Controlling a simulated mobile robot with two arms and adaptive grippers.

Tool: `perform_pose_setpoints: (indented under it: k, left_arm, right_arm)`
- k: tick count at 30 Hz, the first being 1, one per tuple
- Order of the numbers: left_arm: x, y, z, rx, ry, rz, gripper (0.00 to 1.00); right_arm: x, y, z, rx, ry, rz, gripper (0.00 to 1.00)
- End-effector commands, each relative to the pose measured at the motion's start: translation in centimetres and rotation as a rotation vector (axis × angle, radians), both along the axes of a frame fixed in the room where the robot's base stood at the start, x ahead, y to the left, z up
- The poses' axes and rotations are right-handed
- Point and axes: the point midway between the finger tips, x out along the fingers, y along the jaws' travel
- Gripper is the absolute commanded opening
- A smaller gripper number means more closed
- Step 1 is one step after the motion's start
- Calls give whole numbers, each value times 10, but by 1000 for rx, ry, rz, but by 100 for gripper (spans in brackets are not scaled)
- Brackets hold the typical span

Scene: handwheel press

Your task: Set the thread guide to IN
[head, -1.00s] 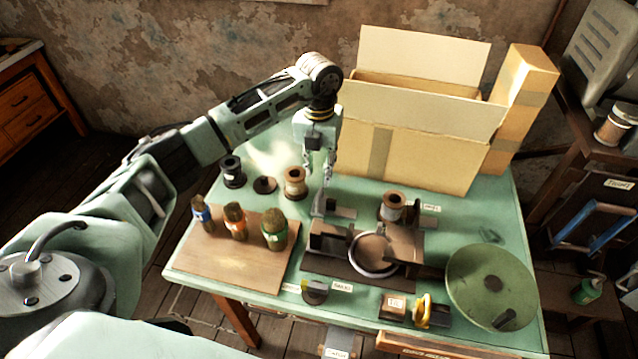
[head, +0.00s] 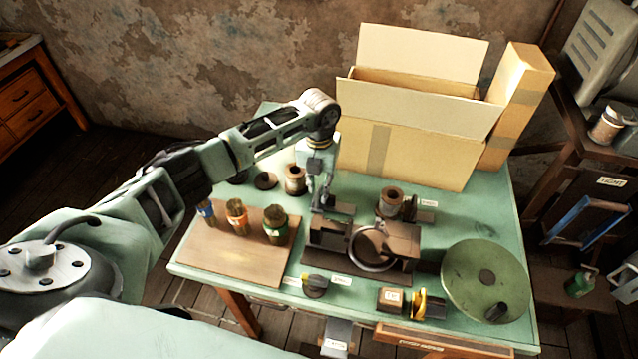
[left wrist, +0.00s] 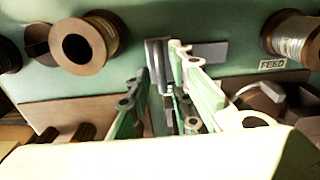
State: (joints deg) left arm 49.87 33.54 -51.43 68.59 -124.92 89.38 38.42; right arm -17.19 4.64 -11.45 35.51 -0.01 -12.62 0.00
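In the head view my left gripper (head: 322,200) points down at the back left corner of the press (head: 330,262). In the left wrist view its two green fingers (left wrist: 160,82) stand on either side of an upright grey metal plate (left wrist: 157,62). I cannot tell whether they touch it. A flat grey bar (left wrist: 208,52) lies beside the plate. A dark knob with a yellowish top (head: 316,283) sits at the table's front between small labels too small to read. No legible label names the thread guide or IN. My right gripper is not in view.
Spools (head: 295,180) stand left of the gripper; another spool (head: 391,202) is right, near the FEED label (left wrist: 272,65). A cardboard box (head: 410,150) is behind. A green disc (head: 487,262) lies right.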

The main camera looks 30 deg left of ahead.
Motion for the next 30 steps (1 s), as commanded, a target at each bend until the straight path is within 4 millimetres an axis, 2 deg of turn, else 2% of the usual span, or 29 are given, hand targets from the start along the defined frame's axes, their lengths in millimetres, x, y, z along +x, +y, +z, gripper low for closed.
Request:
perform_pose_setpoints:
  k: [1,6,20,23,30]
  left_arm:
    - [0,0,0,0,0,0,12]
    - [0,0,0,0,-1,0,0]
    - [1,1,1,1,-1,1,0]
    - [4,-9,-1,-1,-3,-2,0]
    - [18,-62,-2,-3,-6,-2,0]
  right_arm:
    - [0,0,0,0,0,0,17]
    - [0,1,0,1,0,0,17]
    - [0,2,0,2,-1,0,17]
    - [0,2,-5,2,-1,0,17]
    - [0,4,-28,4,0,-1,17]
